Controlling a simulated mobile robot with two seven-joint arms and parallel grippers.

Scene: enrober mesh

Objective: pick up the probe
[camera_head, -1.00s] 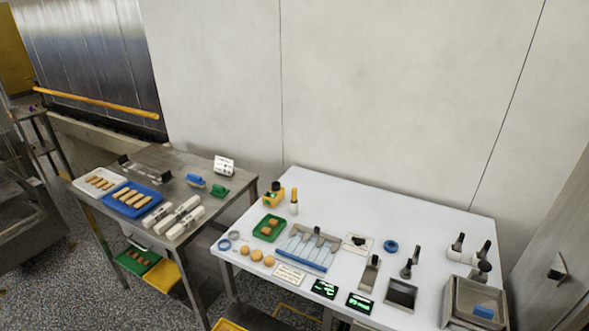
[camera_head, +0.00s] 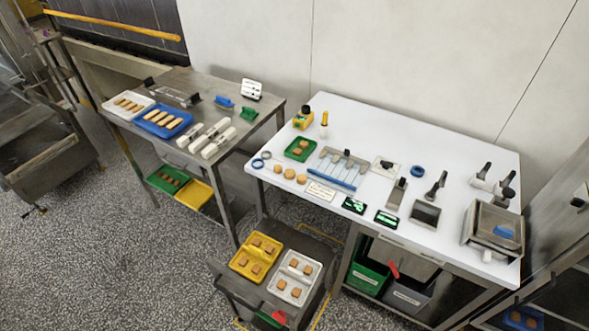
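I cannot tell for sure which item is the probe. A small upright piece with a yellow top and white lower part (camera_head: 324,122) stands near the back left of the white table (camera_head: 455,150). A yellow device with a black top (camera_head: 303,118) stands just left of it. Dark-handled tools (camera_head: 436,185) stand or lie farther right on the same table, too small to make out well. Neither of my grippers is in view.
A steel table (camera_head: 262,97) with trays and white rolls stands at the left. A low cart (camera_head: 237,291) with a yellow tray (camera_head: 243,268) and a white tray (camera_head: 308,268) stands before the white table. Speckled floor is open at the lower left.

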